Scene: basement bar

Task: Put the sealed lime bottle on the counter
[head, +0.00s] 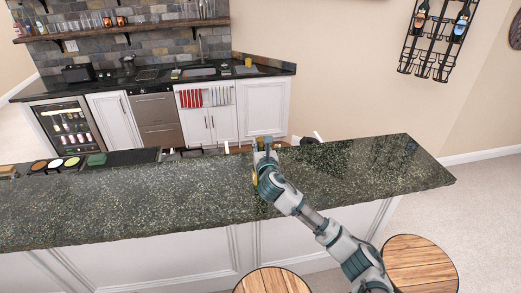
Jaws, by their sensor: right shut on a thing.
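My right arm reaches in from the lower right over the dark green granite counter (140,205). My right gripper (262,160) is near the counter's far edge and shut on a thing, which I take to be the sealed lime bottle. I cannot tell whether the bottle touches the counter. My left gripper is not in view.
Two round wooden stools (420,264) (272,281) stand in front of the counter. A dark mat (120,158) and several small round items lie at its far left. The counter top is clear on both sides of my gripper. A wall bottle rack (437,40) hangs at upper right.

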